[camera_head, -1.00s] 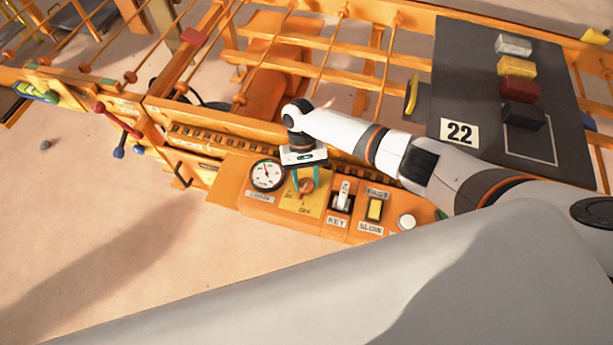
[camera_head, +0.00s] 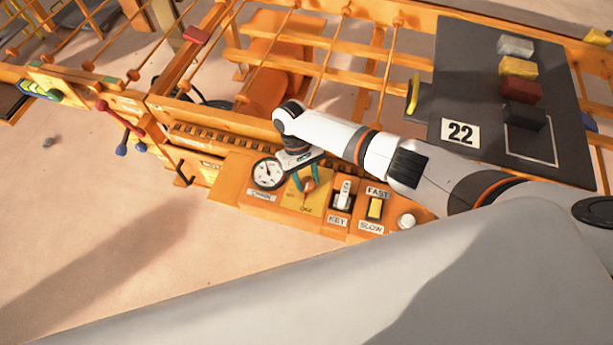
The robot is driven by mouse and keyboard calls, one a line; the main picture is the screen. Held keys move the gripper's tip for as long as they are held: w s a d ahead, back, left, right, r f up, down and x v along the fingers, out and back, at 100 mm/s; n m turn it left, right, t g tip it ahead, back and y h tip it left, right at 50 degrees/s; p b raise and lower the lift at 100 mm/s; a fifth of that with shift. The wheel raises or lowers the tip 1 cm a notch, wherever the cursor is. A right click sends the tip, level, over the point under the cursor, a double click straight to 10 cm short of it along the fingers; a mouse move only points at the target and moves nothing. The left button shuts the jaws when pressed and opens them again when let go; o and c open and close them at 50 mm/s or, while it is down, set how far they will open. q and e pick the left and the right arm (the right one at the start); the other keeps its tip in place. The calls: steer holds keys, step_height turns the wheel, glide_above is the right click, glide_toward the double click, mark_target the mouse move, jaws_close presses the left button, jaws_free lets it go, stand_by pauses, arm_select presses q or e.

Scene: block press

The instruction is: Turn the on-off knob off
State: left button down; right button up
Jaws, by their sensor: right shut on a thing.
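The orange on-off knob (camera_head: 309,186) sits on a yellow plate (camera_head: 300,201) on the orange control panel. The plate has a small "OFF" label at its lower edge. My right gripper (camera_head: 306,180) reaches the knob from above, with its teal fingers shut around it. The gripper body is tilted, and it hides the far part of the plate. The knob's exact angle is hard to read behind the fingers. My left gripper does not show.
A round white gauge (camera_head: 267,173) is close left of the gripper. To the right are the key switch (camera_head: 343,194), the yellow fast-slow switch (camera_head: 375,208) and a white button (camera_head: 406,221). Orange rails and a dark board (camera_head: 465,85) with coloured blocks lie behind.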

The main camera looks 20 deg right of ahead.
steer(key=o, duration=1)
steer(key=shift+c, duration=0.2)
steer(key=v, duration=1.2)
steer(key=shift+s+f, duration=0.1)
